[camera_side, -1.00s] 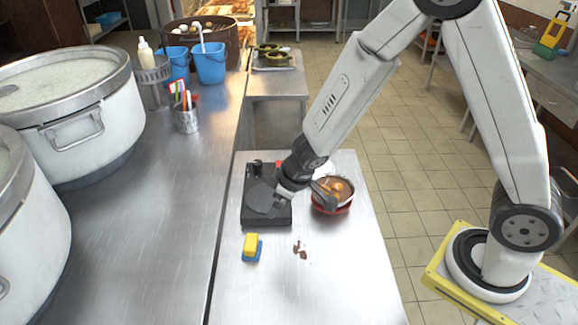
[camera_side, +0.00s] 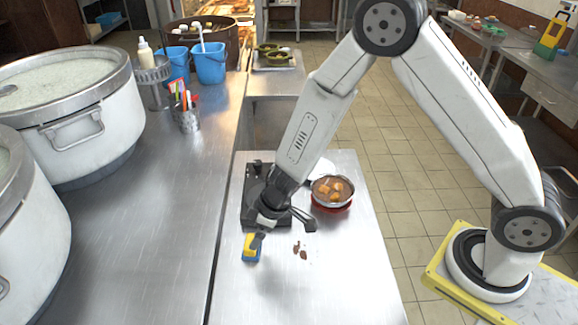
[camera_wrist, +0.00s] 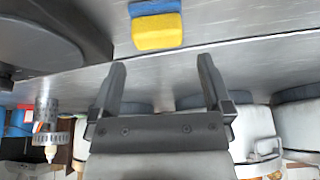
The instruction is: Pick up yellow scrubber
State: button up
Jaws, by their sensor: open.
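The yellow scrubber (camera_side: 249,246) lies on the steel table, with a blue layer under or beside its yellow part. In the wrist view the scrubber (camera_wrist: 157,32) is at the top centre, its yellow side nearer my fingers and its blue side cut by the frame edge. My gripper (camera_side: 283,232) is open and empty, above the table and close to the scrubber. One finger overlaps part of the scrubber in the side view. In the wrist view my gripper (camera_wrist: 162,72) has its two fingers wide apart, with the scrubber beyond their tips. I see no contact.
A black burner (camera_side: 252,216) stands behind my gripper, and a red-based pan of food (camera_side: 332,190) is to the right. Large stockpots (camera_side: 80,110) stand on the left counter. The table's front is clear.

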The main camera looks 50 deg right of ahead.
jog(key=shift+x, duration=0.8)
jog(key=shift+f, duration=0.15)
jog(key=shift+x, duration=2.45)
jog(key=shift+d, duration=0.15)
jog(key=c, duration=1)
jog(key=shift+r, duration=0.3)
jog(key=shift+r, duration=4.55)
